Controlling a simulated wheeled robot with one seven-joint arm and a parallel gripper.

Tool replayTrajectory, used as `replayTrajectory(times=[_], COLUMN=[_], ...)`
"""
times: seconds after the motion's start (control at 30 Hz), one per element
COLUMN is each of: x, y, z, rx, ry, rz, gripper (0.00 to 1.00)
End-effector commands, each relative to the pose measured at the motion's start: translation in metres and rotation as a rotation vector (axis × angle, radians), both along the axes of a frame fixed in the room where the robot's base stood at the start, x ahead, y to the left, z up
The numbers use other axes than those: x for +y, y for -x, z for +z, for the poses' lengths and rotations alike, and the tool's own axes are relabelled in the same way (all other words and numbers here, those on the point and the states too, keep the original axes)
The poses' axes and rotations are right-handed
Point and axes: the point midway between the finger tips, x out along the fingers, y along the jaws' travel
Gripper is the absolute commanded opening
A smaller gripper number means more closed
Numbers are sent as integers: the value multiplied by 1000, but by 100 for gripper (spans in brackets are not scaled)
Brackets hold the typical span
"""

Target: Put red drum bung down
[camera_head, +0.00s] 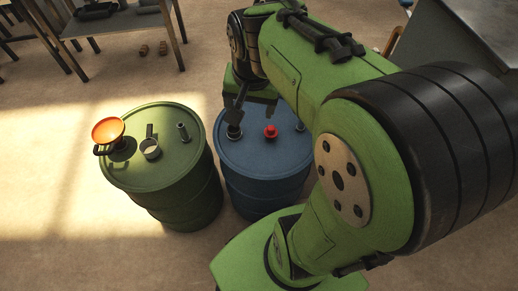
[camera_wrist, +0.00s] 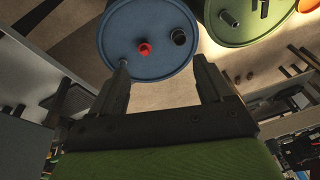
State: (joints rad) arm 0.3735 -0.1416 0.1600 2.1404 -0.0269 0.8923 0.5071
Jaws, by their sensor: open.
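The red drum bung (camera_head: 270,131) is on the top of the blue drum (camera_head: 265,180), near the middle of the lid. In the wrist view the red bung (camera_wrist: 145,49) shows on the blue drum's lid (camera_wrist: 118,30), with nothing gripping it. My gripper (camera_wrist: 162,60) is open and empty, its two fingers wide apart. The bung appears in the gap between the fingers in the picture, apart from both. In the head view my arm hides much of the gripper and part of the drum's right side.
A dark fitting (camera_wrist: 178,37) stands on the blue drum beside the bung. A table (camera_head: 115,22) is at the back left.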

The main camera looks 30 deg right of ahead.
Motion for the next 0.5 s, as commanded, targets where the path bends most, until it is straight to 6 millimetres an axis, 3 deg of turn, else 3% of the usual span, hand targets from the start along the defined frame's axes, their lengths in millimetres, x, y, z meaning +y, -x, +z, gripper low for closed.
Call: replayTrajectory(times=[0.1, 0.23, 0.37, 0.5], x=[29, 47, 54, 55], y=[47, 91, 116, 122], z=[19, 23, 19, 17], rx=[-81, -160, -210, -220], ry=[87, 153, 186, 196], rz=[245, 488, 631, 670], gripper=[79, 79, 79, 79])
